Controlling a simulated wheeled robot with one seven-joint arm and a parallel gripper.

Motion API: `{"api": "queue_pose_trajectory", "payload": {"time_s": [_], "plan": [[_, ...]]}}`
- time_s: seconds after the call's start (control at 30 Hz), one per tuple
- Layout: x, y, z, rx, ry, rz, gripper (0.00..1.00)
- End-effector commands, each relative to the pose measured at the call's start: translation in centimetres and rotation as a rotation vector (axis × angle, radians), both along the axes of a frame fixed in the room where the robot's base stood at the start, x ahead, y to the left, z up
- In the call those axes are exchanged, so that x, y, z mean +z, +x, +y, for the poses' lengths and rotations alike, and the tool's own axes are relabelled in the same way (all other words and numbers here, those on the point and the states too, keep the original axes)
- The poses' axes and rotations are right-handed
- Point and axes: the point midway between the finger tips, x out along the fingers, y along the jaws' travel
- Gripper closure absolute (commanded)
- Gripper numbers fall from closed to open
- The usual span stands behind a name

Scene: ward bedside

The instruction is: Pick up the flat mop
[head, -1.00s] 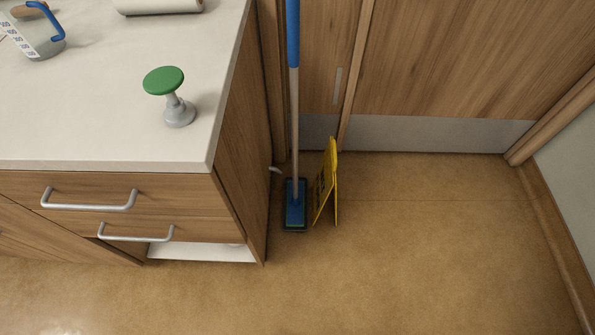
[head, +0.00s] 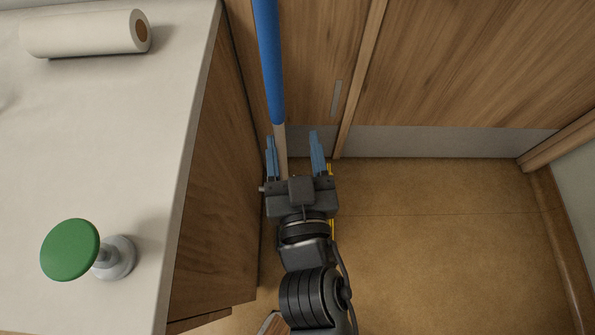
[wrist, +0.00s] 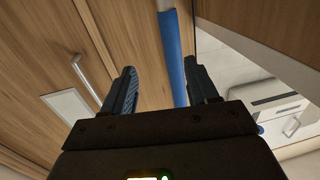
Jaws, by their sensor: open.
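The flat mop stands upright beside the cabinet, with a blue grip (head: 268,62) on the upper part of its pale handle (head: 281,150). My gripper (head: 293,140) is open. In the head view its two blue fingers appear on either side of the handle, with the handle nearer the left finger. In the wrist view the blue grip (wrist: 172,58) rises between the open fingers (wrist: 162,80), nearer the right one. I cannot tell how deep the handle sits between them. The mop head is hidden behind my arm.
The cabinet with its white top (head: 150,130) stands close on the left, bearing a paper roll (head: 80,34) and a green-topped stamp-like object (head: 70,250). The yellow floor sign (head: 331,170) is mostly hidden behind my gripper. Wooden doors (head: 460,60) stand behind. Floor (head: 450,240) is clear at right.

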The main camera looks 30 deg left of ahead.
Motion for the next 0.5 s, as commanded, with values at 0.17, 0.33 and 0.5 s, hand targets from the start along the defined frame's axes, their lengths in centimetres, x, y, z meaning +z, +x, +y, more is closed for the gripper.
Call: {"api": "queue_pose_trajectory", "payload": {"time_s": [0.17, 0.33, 0.5], "plan": [[1.0, 0.6, 2.7, 0.03, 0.0, -0.023, 0.42], [1.1, 1.8, 3.8, 0.032, 0.001, -0.027, 0.42], [1.1, 3.0, 4.7, 0.031, 0.0, -0.025, 0.42]]}}
